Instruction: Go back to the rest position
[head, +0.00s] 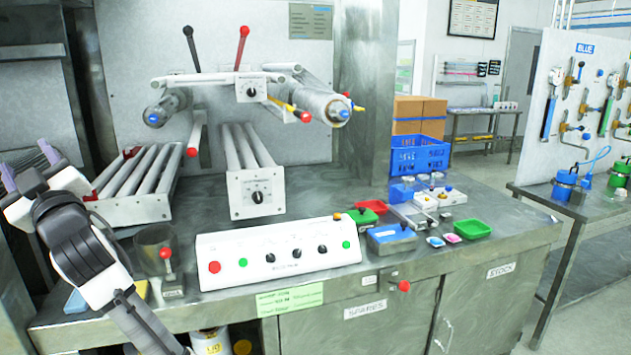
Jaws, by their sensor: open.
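My arm rises from the bottom edge at the left in the head view and bends over the left end of the steel bench (375,275). My gripper (27,166) is at the far left, at the end of the arm. The arm hides part of the bench's left end.
A white control box (275,250) stands at the bench front. A metal cup (155,247) and a red-knobbed lever (168,270) are close to my arm. A middle roller unit (250,180) stands behind. Small trays and a blue crate (418,155) are at the right.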

